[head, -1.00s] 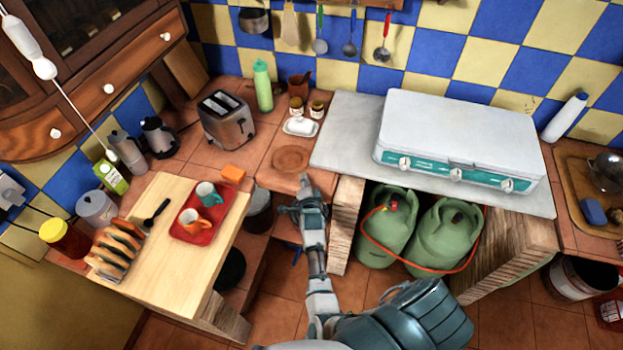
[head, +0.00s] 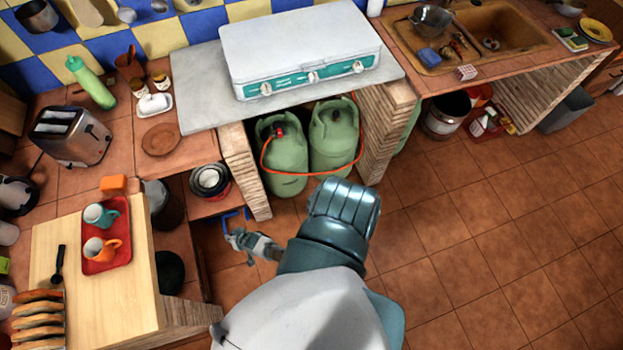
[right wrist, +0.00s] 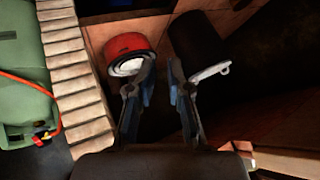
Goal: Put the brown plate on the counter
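The brown plate (head: 161,139) is a round, flat disc. It lies flat on the tiled counter (head: 110,152), left of the grey slab under the stove. My right gripper (head: 239,246) is below and to the right of the plate in the head view, low in front of the cupboard opening and apart from the plate. In the right wrist view my right gripper (right wrist: 162,78) has its two fingers apart with nothing between them. The plate does not show in the right wrist view. My left gripper is not in view.
A toaster (head: 73,136), butter dish (head: 154,104) and orange block (head: 113,184) stand near the plate. A red tray with two cups (head: 107,262) is on the wooden board. Below are a red pot (right wrist: 128,47) and green gas bottles (head: 335,135).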

